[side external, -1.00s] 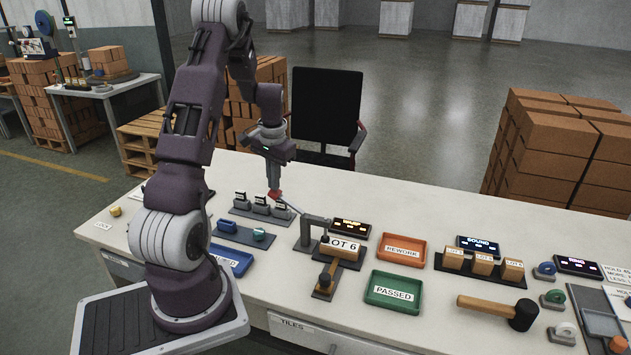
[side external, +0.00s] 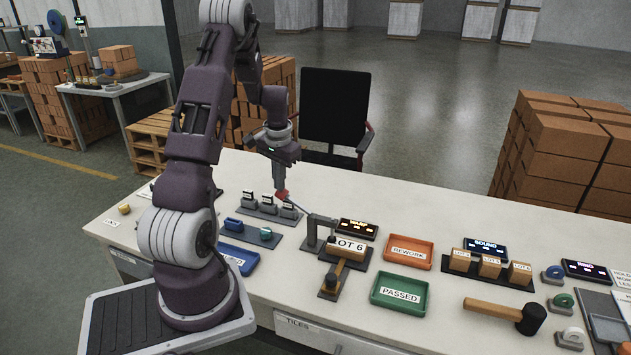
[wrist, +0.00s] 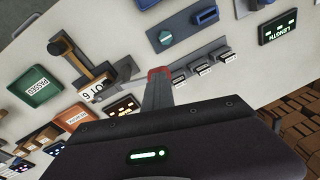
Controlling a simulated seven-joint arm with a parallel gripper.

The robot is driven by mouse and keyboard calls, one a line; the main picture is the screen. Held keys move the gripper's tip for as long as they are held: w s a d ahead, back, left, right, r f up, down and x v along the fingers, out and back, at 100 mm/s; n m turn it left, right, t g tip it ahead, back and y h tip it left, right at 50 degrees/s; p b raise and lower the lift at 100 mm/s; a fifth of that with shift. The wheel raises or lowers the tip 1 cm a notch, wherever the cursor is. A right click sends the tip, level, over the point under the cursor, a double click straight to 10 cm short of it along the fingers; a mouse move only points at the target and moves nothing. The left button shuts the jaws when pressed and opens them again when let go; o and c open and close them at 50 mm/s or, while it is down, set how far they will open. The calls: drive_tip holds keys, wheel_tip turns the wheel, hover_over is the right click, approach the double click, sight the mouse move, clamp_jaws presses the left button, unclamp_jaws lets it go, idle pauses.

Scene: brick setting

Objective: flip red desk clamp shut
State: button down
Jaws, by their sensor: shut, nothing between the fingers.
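The desk clamp (side external: 311,232) is a dark grey stand on the table, beside the brick marked LOT 6 (side external: 346,246). A thin rod slants from the clamp up and left towards a red piece (side external: 281,196). My gripper (side external: 280,192) is shut at this red piece, above the table. In the wrist view, red (wrist: 160,73) shows at the tips of my shut fingers. I cannot tell whether the red is a lever grip or part of my fingertips, or whether they touch. The LOT 6 brick also shows in the wrist view (wrist: 97,93).
A rack of small grey blocks (side external: 268,209) stands just left of my gripper. An orange REWORK tray (side external: 430,251) and a green PASSED tray (side external: 400,303) lie right of the clamp. A mallet (side external: 490,310) lies farther right. The table behind the clamp is mostly clear.

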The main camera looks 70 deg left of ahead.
drive_tip(key=s+a+r, duration=0.2)
drive_tip(key=s+r, duration=0.3)
drive_tip(key=r, duration=0.5)
drive_tip(key=shift+r, duration=0.4)
drive_tip(key=shift+w, duration=0.1)
